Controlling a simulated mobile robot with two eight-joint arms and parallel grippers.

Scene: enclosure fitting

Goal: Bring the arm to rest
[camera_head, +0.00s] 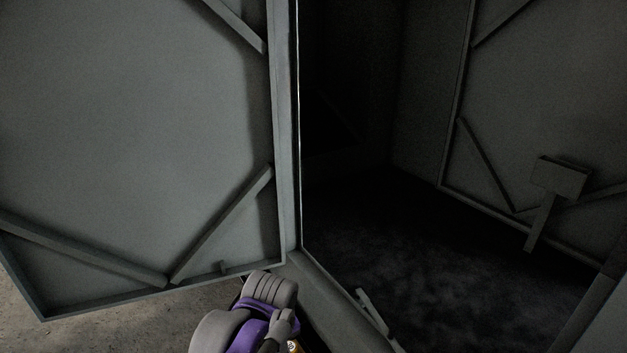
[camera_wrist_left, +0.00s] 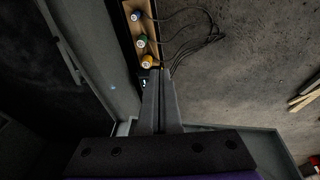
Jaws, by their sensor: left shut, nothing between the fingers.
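My left gripper (camera_wrist_left: 160,78) shows in the left wrist view with its two dark fingers together and nothing between them. In the head view my left arm, grey and purple, shows at the bottom centre in front of the enclosure's lower edge; its fingers cannot be made out there. My right arm is in neither view.
A grey braced door panel (camera_head: 150,130) stands open at left. The dark enclosure interior (camera_head: 440,250) lies to its right, with a small box (camera_head: 561,177) on the right panel.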

